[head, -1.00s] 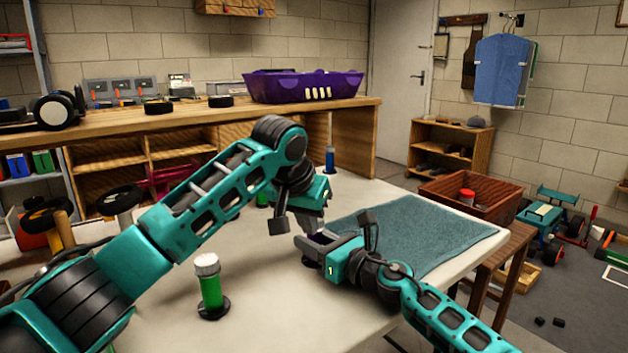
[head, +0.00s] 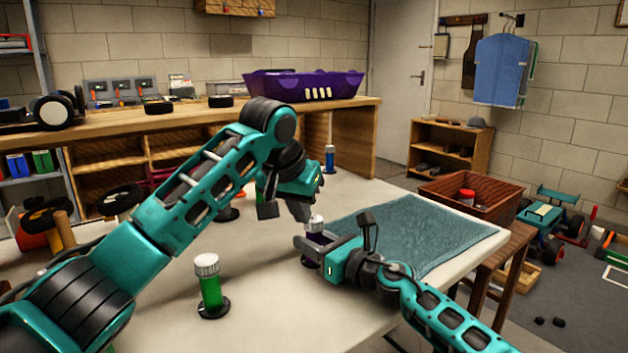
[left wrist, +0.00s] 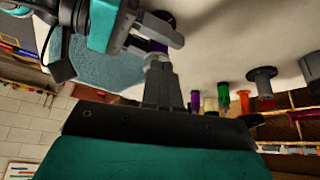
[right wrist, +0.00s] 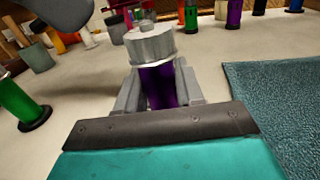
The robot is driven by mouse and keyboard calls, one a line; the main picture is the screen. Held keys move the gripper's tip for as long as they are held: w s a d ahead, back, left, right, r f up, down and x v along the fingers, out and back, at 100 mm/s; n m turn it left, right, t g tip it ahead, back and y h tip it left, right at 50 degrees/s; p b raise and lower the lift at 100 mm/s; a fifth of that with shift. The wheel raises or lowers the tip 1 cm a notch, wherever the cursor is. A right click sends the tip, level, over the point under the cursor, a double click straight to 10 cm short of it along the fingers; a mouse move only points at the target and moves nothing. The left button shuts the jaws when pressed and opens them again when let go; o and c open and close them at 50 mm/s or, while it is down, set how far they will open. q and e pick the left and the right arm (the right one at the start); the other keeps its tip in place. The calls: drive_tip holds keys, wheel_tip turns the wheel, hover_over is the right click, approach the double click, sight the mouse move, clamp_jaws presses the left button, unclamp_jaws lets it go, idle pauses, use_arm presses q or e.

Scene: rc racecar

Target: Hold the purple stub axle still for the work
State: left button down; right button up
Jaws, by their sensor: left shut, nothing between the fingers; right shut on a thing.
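The purple stub axle (head: 313,240) stands upright at the table's middle, topped by a pale cap, the hex nut and washer-like ring showing in the right wrist view (right wrist: 150,44). My right gripper (head: 312,250) is shut around its purple shaft, one finger on each side (right wrist: 158,88). My left gripper (head: 304,212) is just above and to the left of the axle's top, shut and empty. In the left wrist view its fingertips (left wrist: 157,62) point toward the axle (left wrist: 158,46), with my right gripper alongside. The axle's foot is partly hidden by my right gripper.
A green stub axle (head: 209,288) with a pale cap stands at the front left. A blue one (head: 330,158) stands at the back. A teal mat (head: 425,230) lies to the right. Other coloured axles, including another purple one (right wrist: 234,14), stand farther back.

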use_arm(q)
wheel_tip(320, 180, up, 4)
drive_tip(key=shift+f, duration=0.25)
use_arm(e)
drive_tip(key=o, duration=1.2)
drive_tip(key=shift+c, duration=0.2)
drive_tip(key=shift+d, duration=0.15)
drive_tip(key=v, duration=1.2)
